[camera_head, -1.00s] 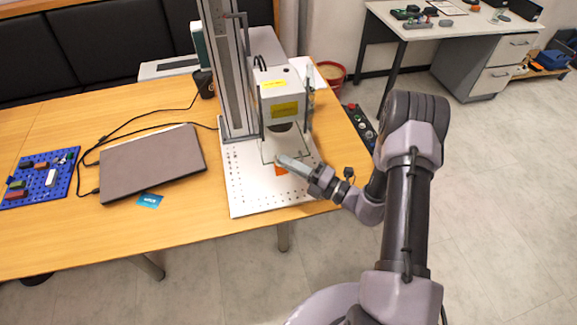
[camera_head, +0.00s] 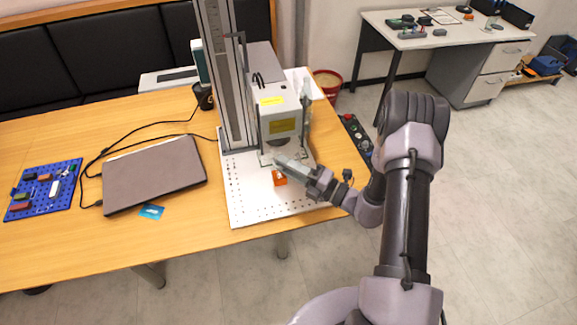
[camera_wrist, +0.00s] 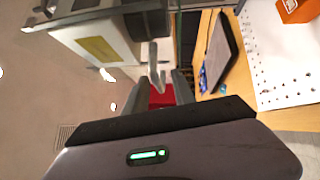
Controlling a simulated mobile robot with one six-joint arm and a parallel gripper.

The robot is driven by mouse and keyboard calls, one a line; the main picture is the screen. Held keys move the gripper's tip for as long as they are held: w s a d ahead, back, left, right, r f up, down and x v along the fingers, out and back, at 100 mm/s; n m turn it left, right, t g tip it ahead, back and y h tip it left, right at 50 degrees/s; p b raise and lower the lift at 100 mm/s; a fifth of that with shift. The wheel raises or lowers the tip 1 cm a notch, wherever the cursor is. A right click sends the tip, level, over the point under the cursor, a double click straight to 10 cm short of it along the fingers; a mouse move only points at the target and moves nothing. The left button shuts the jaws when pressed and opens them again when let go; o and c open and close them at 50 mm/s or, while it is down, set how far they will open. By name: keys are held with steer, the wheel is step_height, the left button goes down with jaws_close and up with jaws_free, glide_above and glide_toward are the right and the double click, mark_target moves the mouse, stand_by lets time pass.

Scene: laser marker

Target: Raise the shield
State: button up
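The laser marker's head (camera_head: 281,122) is a pale box with yellow labels on a tall column. The shield (camera_head: 292,157) is a clear, thin-edged panel around the lower head; its outline is faint and its exact height is hard to tell. In the wrist view its glass edge (camera_wrist: 85,14) crosses the top left. A grey handle-like piece (camera_wrist: 153,66) stands just beyond my fingertips.
The perforated base plate (camera_head: 245,205) has free room in front. A laptop (camera_head: 155,175), a blue card (camera_head: 151,212) and a blue pegboard (camera_head: 45,187) lie to the left. A black control box (camera_head: 356,135) is to the right.

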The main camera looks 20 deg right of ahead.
steer(key=shift+d, duration=0.1)
steer(key=p+v, duration=0.1)
steer(key=v, duration=1.6)
steer(key=shift+p, duration=0.35)
steer(key=shift+s+r, duration=0.1)
steer(key=s+a+r+n+g+h+b, duration=0.1)
steer(key=s+a+r+n+g+b, duration=0.1)
steer(key=a+r+n+g, duration=0.6)
steer(key=s+a+r+n+g+h+b, duration=0.1)
steer(key=s+a+r+n+g, duration=0.3)
steer(key=n, duration=0.8)
steer(key=s+a+r+n+t+h+b, duration=0.2)
steer(key=n+h, duration=0.3)
steer(key=n, duration=0.4)
steer(key=s+a+r+n+t+h+b, duration=0.1)
steer(key=s+r+n+h, duration=0.3)
steer(key=n, duration=0.6)
steer(key=shift+s+a+t+h+b, duration=0.4)
steer(key=shift+s+t+b, duration=0.1)
steer(key=shift+s+b, duration=0.1)
